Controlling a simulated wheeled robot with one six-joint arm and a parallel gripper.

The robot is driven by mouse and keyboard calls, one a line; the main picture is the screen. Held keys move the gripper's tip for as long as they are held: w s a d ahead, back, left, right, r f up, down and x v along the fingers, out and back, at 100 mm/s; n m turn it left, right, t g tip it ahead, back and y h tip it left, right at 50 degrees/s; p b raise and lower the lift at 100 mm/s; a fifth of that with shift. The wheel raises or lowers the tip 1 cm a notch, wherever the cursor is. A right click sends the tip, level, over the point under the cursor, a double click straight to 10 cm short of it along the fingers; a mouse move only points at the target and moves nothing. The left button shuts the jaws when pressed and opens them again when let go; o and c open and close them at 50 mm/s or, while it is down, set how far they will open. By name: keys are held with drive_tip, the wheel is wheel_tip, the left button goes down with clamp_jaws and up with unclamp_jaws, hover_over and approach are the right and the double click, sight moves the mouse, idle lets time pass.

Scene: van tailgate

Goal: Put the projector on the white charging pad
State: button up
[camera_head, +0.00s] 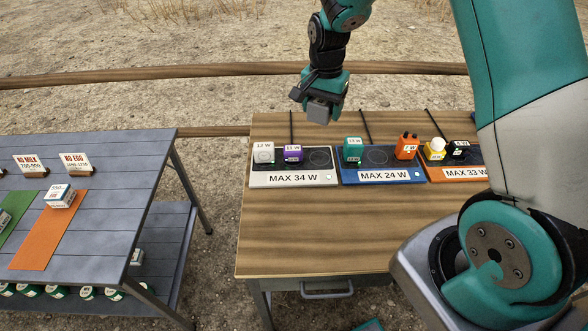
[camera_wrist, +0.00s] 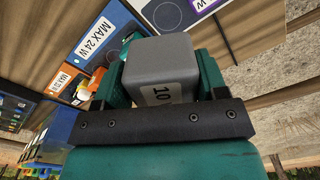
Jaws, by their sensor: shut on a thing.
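My gripper (camera_head: 322,100) is shut on a grey box-shaped device, which I take to be the projector (camera_head: 318,112). In the wrist view the projector (camera_wrist: 165,65) sits between the jaws, with a label reading "10" on it. It is held above the back of the wooden table. The white charging pad (camera_head: 256,181), marked MAX 34 W, lies below and to the left. A white device (camera_head: 263,152) and a purple device (camera_head: 293,154) stand on it. Its right-hand ring (camera_head: 319,157) is bare. The pad also shows at the top of the wrist view (camera_wrist: 139,4).
A blue pad (camera_head: 348,180), marked MAX 24 W, carries a teal device (camera_head: 353,149) and an orange one (camera_head: 406,147). An orange pad (camera_head: 440,175) carries a yellow-and-white device and a black one. Cords run behind the pads. The table's front (camera_head: 310,230) is clear.

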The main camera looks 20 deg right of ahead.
sight(320, 158)
drive_tip(key=w+d+r+m+b, duration=0.25)
drive_tip(key=m+b, duration=0.45)
drive_tip(key=m, duration=0.5)
drive_tip(key=f, duration=0.6)
drive_tip(key=f+p, duration=0.1)
drive_tip(key=f, duration=1.3)
drive_tip(key=shift+w+p, duration=0.3)
drive_tip(key=o, duration=1.1)
drive_tip(key=shift+f, duration=0.15)
drive_tip(key=shift+c, duration=0.2)
